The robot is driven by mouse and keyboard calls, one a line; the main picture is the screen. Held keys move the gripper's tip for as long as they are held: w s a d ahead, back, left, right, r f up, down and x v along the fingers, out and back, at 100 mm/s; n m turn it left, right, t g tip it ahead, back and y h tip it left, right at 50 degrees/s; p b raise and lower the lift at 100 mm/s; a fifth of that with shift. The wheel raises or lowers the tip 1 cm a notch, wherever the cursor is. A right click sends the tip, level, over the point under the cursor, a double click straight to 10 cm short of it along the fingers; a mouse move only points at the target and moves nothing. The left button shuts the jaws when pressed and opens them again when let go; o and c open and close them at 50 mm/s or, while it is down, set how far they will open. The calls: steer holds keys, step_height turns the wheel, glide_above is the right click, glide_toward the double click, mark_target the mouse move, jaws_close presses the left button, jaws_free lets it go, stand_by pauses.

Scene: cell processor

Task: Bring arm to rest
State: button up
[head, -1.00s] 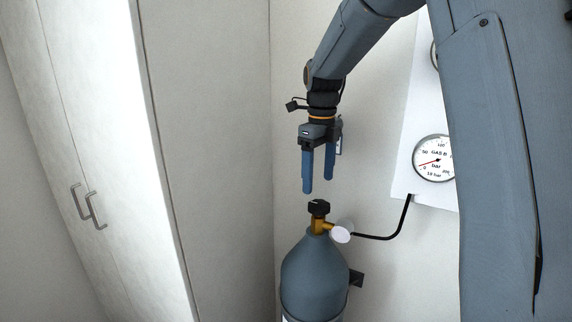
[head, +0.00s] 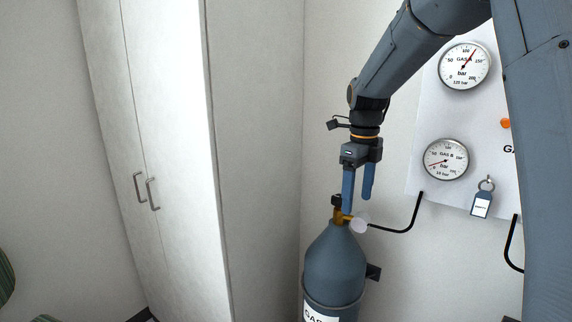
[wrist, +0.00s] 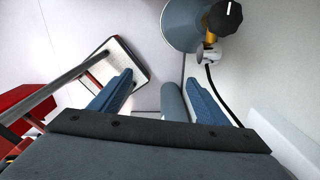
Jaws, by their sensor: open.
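My gripper (head: 357,204) hangs from my arm with its two blue fingers pointing down, open and empty. In the head view it is just above and right of the black valve knob (head: 337,200) of a grey-blue gas cylinder (head: 335,262). One fingertip overlaps the brass valve area in the picture. In the wrist view the fingers (wrist: 159,78) are apart with nothing held between them. There the cylinder (wrist: 180,28) and its black knob (wrist: 225,17) lie beyond the fingers, toward the upper right.
A white cabinet (head: 170,150) stands at the left. A wall panel at the right carries the GAS A gauge (head: 464,66), the GAS B gauge (head: 445,160) and a hanging tag (head: 482,204). A black hose (head: 408,222) runs from the valve. A red object (wrist: 35,110) shows in the wrist view.

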steer(key=s+f+n+b, duration=0.2)
steer(key=s+f+n, duration=0.6)
steer(key=s+n, duration=0.3)
steer(key=s+f+n+t+b, duration=0.1)
steer(key=s+f+n+b, duration=0.1)
steer(key=s+f+n, duration=0.7)
steer(key=s+n, duration=0.2)
steer(key=n, duration=0.4)
steer(key=shift+s+d+n, duration=0.35)
steer(key=shift+d+n, duration=0.05)
